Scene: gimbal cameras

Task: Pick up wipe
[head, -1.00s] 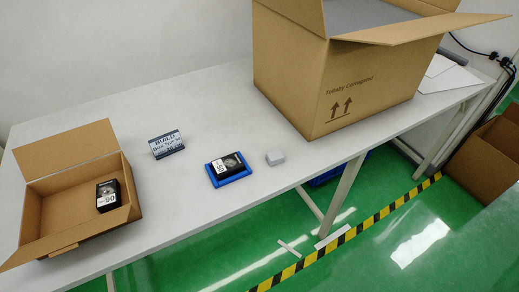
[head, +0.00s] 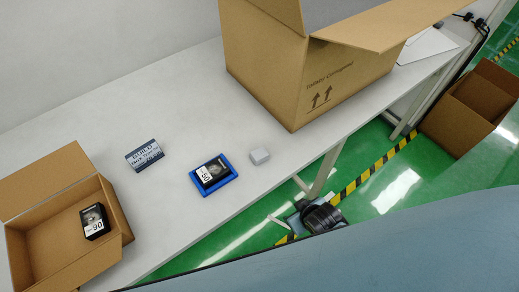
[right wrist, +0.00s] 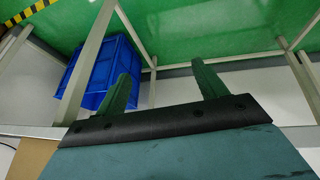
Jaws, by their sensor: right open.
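My right gripper (right wrist: 161,68) is open and empty in the right wrist view, with two green fingers apart. In the head view my right arm's dark end shows in front of the table, below the block and apart from it. My left gripper is not in view.
A large open carton (head: 290,75) stands at the back right of the table (head: 100,105). A small open carton (head: 25,225) holding a black box (head: 95,222) stands at left. A blue crate (right wrist: 93,75) is under the table.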

